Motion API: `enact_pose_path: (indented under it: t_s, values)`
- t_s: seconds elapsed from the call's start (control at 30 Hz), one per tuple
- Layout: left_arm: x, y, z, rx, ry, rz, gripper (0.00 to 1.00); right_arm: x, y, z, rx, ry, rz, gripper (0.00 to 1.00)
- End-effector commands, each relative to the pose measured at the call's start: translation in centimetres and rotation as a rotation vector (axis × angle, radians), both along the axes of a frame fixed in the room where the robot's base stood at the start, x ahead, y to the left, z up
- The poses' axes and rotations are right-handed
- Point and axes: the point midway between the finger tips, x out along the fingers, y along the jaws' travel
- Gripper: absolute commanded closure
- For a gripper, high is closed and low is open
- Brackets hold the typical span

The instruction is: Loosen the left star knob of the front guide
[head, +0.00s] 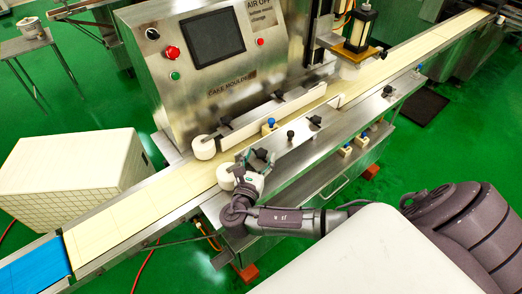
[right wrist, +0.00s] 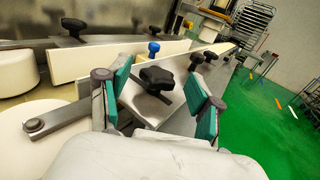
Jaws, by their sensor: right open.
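The left star knob (right wrist: 157,78), black and lobed, stands on the metal plate of the front guide (right wrist: 145,101) in the right wrist view. My right gripper (right wrist: 160,90) is open, with its teal-padded fingers to either side of the knob and apart from it. In the head view my right gripper (head: 261,158) is at the near left end of the front guide, and the knob is hard to make out among the fingers. Another black knob (right wrist: 197,57) stands farther along the guide. My left gripper is not in view.
A white roller (head: 227,177) sits at the near end of the front guide, close to my gripper. The cream conveyor belt (head: 120,212) runs behind it. The rear guide (head: 270,114) and a blue knob (right wrist: 154,47) lie beyond. A white crate (head: 70,175) stands left.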

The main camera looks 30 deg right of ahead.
Motion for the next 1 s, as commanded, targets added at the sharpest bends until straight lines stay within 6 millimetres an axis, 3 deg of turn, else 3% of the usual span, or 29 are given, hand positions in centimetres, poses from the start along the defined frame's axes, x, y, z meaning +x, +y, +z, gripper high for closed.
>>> enact_pose_path:
  t_s: [0.2, 0.5, 0.87, 1.0]
  values:
    - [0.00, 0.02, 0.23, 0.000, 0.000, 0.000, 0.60, 1.19, -1.39, 0.00, 0.001, 0.000, 0.000, 0.35]
    - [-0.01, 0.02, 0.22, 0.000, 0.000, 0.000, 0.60, 1.30, -1.51, -0.03, 0.001, 0.000, 0.001, 0.35]
    - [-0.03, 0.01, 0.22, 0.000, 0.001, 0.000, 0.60, 1.27, -1.49, -0.05, 0.002, 0.001, 0.000, 0.95]
    - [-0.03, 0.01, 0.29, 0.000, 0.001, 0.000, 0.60, 1.25, -1.50, -0.03, 0.002, 0.001, 0.005, 0.96]
